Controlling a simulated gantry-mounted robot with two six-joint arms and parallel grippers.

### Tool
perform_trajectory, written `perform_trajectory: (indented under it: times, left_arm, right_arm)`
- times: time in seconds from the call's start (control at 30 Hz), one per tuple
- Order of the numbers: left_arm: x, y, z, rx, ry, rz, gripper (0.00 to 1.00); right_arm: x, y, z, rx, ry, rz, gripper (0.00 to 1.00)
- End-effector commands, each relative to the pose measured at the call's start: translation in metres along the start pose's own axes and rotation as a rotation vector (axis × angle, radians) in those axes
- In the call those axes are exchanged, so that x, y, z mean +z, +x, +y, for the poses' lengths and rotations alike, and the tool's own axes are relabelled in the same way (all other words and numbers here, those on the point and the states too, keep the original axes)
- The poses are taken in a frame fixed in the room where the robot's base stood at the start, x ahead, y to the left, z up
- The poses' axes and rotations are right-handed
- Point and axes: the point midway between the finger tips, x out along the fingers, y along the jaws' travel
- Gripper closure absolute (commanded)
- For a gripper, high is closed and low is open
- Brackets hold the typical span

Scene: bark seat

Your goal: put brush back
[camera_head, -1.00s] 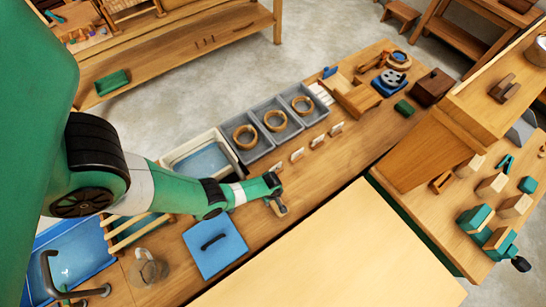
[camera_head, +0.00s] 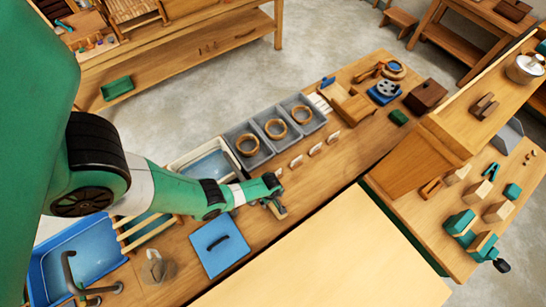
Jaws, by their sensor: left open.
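My left gripper (camera_head: 277,208) is open above the long wooden bench (camera_head: 330,160), near its front edge, right of the blue panel. A small light-brown piece (camera_head: 283,213) shows right at its fingertips; it is too small to tell whether this is the brush or whether the fingers touch it. No other thing can be clearly made out as a brush. A blue square panel (camera_head: 232,257) with a dark handle-like bar on it lies left of the gripper. My right gripper is not in view.
Grey bins (camera_head: 262,159) with wooden rings stand behind the gripper, beside a white-rimmed water tray (camera_head: 183,160). Small pale tags (camera_head: 315,150) stand in front of the bins. A glass jug (camera_head: 155,268) and blue sink (camera_head: 85,252) are at left. A pale flat surface (camera_head: 330,260) lies in front.

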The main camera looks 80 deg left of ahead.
Motion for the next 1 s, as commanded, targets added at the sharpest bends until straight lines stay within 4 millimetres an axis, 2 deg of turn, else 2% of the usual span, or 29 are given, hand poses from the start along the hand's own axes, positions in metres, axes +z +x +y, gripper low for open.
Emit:
perform_trajectory:
  times: [0.03, 0.2, 0.67, 0.73, 0.77, 0.87, 0.97, 1.0]
  left_arm:
    - [0.0, -0.024, 0.001, 0.0, 0.0, 0.0, 0.05]
    - [0.0, -0.045, 0.0, 0.0, 0.0, 0.0, 0.05]
    - [0.0, -0.046, 0.0, 0.001, 0.001, 0.0, 0.05]
    - [0.001, -0.049, 0.007, 0.016, 0.012, -0.002, 0.05]
    - [0.003, -0.052, 0.015, 0.031, 0.024, -0.003, 0.05]
    - [0.014, -0.076, 0.064, 0.142, 0.113, -0.011, 0.05]
    - [0.036, -0.131, 0.144, 0.337, 0.271, -0.009, 0.05]
    - [0.048, -0.161, 0.178, 0.431, 0.347, -0.001, 0.05]
  right_arm:
    - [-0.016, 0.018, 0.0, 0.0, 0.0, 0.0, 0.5]
    - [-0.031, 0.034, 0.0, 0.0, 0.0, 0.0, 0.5]
    - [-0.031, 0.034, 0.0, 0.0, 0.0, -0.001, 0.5]
    - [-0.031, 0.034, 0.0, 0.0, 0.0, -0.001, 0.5]
    - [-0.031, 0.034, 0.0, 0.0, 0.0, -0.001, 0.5]
    - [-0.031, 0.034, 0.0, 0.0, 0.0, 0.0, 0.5]
    - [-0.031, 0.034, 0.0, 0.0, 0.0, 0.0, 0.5]
    - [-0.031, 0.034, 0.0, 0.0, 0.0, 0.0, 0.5]
